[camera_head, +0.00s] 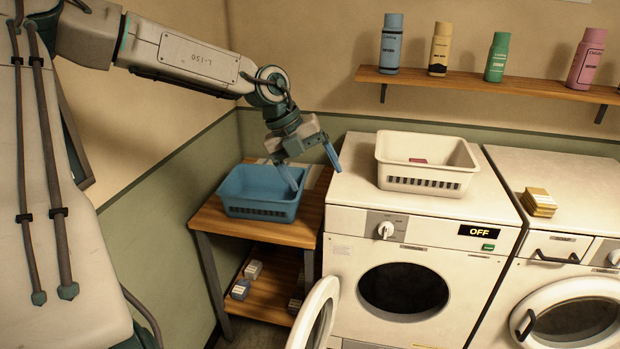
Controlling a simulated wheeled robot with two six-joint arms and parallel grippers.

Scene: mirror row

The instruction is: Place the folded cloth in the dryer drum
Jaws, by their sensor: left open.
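My left gripper (311,170) is open and points down over the right side of the blue basket (258,208), with one finger at the basket and the other near the dryer's top left edge. I see nothing held between its fingers. The dryer (345,248) has its round door (318,318) swung open to the left, and its dark drum opening (403,288) shows no contents. The blue basket's inside is partly hidden. My right gripper is not in view.
A white basket (425,180) with a small red item (418,161) stands on the dryer. The blue basket is on a wooden table (228,224) with small boxes below. A wall shelf (480,84) holds several bottles. The right machine's door (568,318) is shut.

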